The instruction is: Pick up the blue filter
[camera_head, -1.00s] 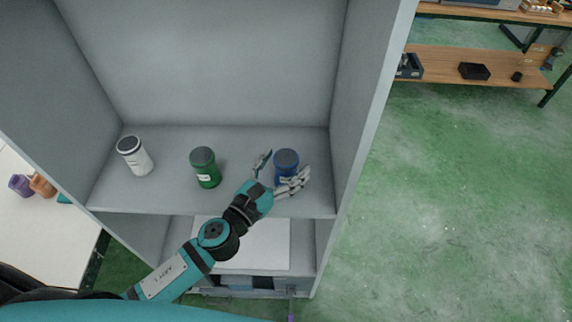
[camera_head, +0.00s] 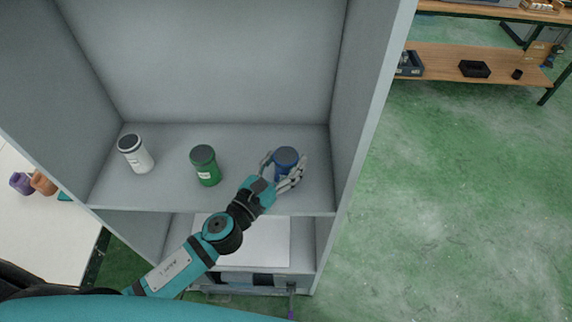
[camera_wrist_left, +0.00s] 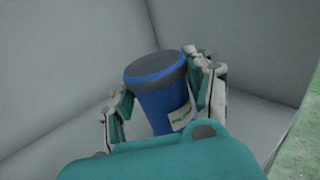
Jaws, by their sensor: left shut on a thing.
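My right gripper is not in view.
A green filter (camera_head: 206,168) stands in the middle of the shelf and a white one (camera_head: 136,154) at the left. The cabinet's right wall (camera_head: 362,110) is close to the right of my left gripper. A wooden rack (camera_head: 440,65) stands beyond, at the upper right.

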